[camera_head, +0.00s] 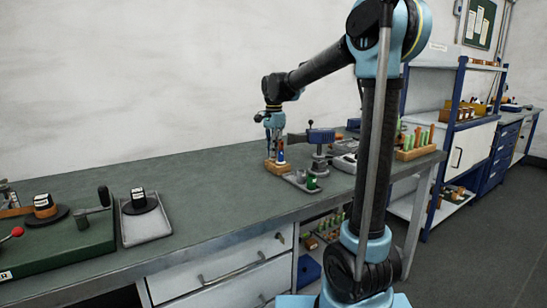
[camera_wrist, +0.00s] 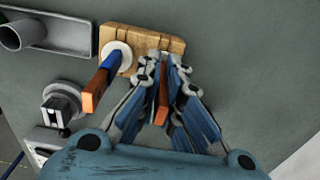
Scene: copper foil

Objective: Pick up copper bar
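In the wrist view, a narrow copper-coloured bar (camera_wrist: 162,104) stands between the two fingers of my gripper (camera_wrist: 164,68), over the front edge of a wooden block (camera_wrist: 116,37). The fingers are close along both sides of the bar, and their tips are near the block. I cannot tell whether they press on it. The bar's far end is hidden. In the head view, my gripper (camera_head: 274,138) points down over the same wooden block (camera_head: 277,167), and the copper bar cannot be made out.
In the wrist view, a blue bar with a copper-coloured end (camera_wrist: 94,87) stands in a white round holder, left of my gripper. A grey tray (camera_wrist: 68,36) and a small metal device (camera_wrist: 66,105) lie further left. The bench's left middle (camera_head: 220,195) is clear.

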